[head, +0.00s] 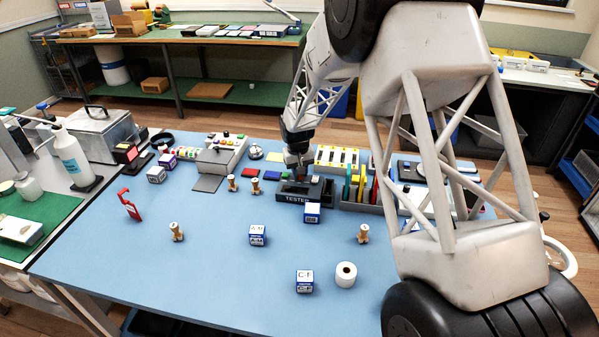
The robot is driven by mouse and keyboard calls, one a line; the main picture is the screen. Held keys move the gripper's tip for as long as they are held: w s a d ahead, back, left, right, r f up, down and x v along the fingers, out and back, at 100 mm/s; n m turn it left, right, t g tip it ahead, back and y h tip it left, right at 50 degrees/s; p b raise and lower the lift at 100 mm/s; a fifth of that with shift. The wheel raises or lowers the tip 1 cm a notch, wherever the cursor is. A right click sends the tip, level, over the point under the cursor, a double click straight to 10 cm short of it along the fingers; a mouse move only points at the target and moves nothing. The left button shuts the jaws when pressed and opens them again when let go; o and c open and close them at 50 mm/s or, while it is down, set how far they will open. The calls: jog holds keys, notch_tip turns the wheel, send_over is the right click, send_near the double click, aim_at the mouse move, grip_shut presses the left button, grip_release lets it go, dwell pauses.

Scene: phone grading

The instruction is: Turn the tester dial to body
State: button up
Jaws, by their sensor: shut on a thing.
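The tester (292,197) is a dark box with "TESTER" in white on its front, standing near the middle of the blue table. My gripper (297,172) points down at the tester's top, toward its back. Its jaws are small here and appear shut on the tester's dial. The dial is hidden by the gripper, so its setting and the body mark cannot be read.
A white and blue box (312,213) stands just in front of the tester's right end. Coloured dividers (357,187) stand to its right, and wooden pegs (254,186) to its left. The blue table's (195,275) front left is mostly clear.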

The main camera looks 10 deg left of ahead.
jog(key=shift+m, duration=0.8)
jog(key=o, duration=0.9)
jog(key=shift+r, duration=0.15)
jog(key=shift+s+a+r, duration=0.1)
jog(key=shift+a+r, duration=0.05)
jog(key=shift+r, duration=3.6)
